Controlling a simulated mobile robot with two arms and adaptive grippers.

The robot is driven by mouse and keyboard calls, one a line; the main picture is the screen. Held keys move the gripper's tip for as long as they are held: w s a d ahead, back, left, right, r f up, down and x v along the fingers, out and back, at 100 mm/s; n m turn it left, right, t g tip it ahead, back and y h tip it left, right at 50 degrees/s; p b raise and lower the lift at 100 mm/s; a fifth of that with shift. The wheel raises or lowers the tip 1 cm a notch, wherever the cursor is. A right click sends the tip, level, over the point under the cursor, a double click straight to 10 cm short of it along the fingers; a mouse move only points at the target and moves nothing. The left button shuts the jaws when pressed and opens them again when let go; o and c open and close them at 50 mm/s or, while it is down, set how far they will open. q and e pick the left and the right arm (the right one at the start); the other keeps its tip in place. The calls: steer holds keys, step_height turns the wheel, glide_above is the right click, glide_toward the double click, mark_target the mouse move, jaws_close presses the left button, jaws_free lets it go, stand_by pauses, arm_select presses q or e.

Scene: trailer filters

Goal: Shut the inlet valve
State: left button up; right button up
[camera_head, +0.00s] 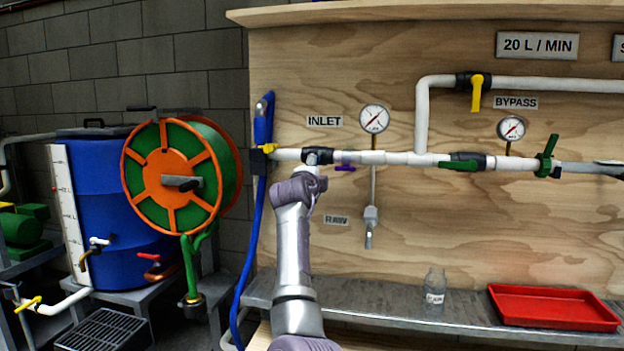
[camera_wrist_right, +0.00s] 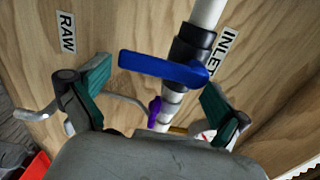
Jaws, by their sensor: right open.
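In the right wrist view, the inlet valve has a black body (camera_wrist_right: 194,44) on the white pipe (camera_wrist_right: 208,12) and a blue lever handle (camera_wrist_right: 165,68). The handle points left, roughly across the pipe. My right gripper (camera_wrist_right: 155,88) is open, with one green-padded finger on each side below the handle; contact cannot be told. My left gripper is not in view.
A purple handle (camera_head: 345,168) sits close right of the valve. A gauge (camera_head: 374,119) and a sampling tap (camera_head: 370,218) are nearby. A blue hose (camera_head: 252,240) hangs at left. A glass jar (camera_head: 434,289) and red tray (camera_head: 552,306) stand on the bench below.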

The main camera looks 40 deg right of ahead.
steer(key=v, duration=1.1)
steer(key=shift+s+a, duration=0.25)
steer(key=shift+a, duration=0.05)
steer(key=shift+f, duration=0.1)
